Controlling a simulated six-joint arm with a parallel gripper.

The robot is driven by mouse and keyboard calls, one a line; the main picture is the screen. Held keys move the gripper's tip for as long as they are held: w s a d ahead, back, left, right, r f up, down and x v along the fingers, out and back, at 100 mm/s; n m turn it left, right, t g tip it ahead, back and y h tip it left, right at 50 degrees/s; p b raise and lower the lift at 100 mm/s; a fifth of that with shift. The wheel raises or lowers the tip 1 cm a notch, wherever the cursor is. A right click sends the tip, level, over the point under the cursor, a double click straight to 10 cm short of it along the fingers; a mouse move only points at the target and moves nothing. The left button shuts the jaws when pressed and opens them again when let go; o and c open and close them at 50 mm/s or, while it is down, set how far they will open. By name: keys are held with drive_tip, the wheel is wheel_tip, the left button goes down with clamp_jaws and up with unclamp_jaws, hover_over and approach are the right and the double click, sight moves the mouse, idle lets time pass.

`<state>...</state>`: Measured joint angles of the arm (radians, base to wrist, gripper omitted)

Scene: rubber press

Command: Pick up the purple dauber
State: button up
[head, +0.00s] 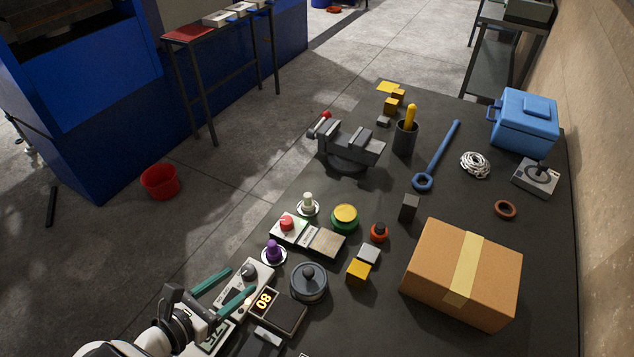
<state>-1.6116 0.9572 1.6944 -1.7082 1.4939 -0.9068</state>
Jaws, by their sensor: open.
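The purple dauber (274,251) stands upright on a round pale base near the left edge of the dark table, in the head view. My gripper (233,282) is at the lower left with its two green fingers spread apart and nothing between them. It is to the lower left of the dauber and apart from it. The dauber's knob is in plain view.
A white-knobbed dauber (308,204), a red-button box (287,224), a grey lidded pot (309,282) and a display reading 80 (270,305) crowd around. A cardboard box (463,273) and a vise (347,143) stand farther off. The table's left edge is close to the dauber.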

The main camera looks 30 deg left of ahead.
sight(269, 249)
drive_tip(key=shift+s+a+f+n+y, duration=0.5)
drive_tip(key=shift+s+a+f+n, duration=0.1)
drive_tip(key=shift+a, duration=0.15)
drive_tip(key=x, duration=1)
drive_tip(key=r+x, duration=0.1)
drive_tip(key=x, duration=0.4)
drive_tip(key=shift+w+f, duration=0.15)
drive_tip(key=shift+w, duration=0.25)
clamp_jaws()
